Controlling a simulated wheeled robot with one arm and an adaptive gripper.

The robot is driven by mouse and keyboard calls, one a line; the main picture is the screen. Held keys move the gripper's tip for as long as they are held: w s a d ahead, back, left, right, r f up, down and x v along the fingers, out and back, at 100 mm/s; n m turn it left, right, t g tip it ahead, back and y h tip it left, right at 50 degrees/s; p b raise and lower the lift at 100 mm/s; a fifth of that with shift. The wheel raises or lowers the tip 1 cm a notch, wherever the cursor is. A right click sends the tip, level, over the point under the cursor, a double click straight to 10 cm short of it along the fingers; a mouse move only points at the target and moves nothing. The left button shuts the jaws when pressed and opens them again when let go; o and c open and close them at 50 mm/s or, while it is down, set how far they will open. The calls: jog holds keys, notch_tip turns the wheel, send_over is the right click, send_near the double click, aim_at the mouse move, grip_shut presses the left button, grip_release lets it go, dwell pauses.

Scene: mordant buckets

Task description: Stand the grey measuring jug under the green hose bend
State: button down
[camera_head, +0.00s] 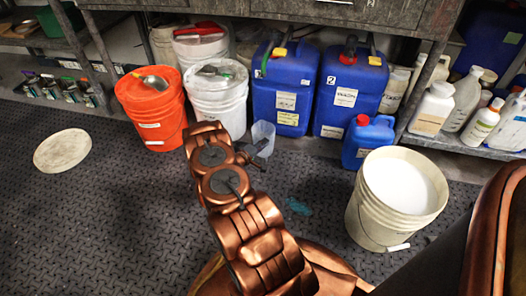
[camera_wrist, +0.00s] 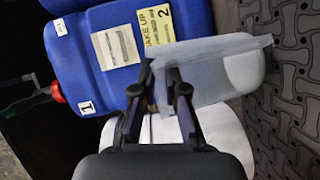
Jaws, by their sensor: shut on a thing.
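The grey, translucent measuring jug (camera_head: 263,137) is in front of the blue canisters in the head view. It fills the right centre of the wrist view (camera_wrist: 230,75). My gripper (camera_head: 257,150) is shut on its near side; both fingers (camera_wrist: 163,75) press at its edge in the wrist view. Whether its base touches the floor I cannot tell. A thin green curved piece (camera_head: 266,62) shows by the left blue canister; I cannot tell for sure that it is the green hose bend.
Two large blue canisters (camera_head: 285,95) stand behind the jug. An orange bucket (camera_head: 153,115) and white bucket (camera_head: 218,105) are left of it. A small blue can (camera_head: 368,140) and cream bucket (camera_head: 370,215) are right. A round lid (camera_head: 62,150) lies on the open floor at left.

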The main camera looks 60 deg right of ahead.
notch_tip(320, 180, down, 3)
jog(key=shift+f+b, duration=0.1)
jog(key=shift+b, duration=0.65)
jog(key=c, duration=1.7)
grip_release()
jog(key=shift+f, duration=0.15)
jog(key=o, duration=0.5)
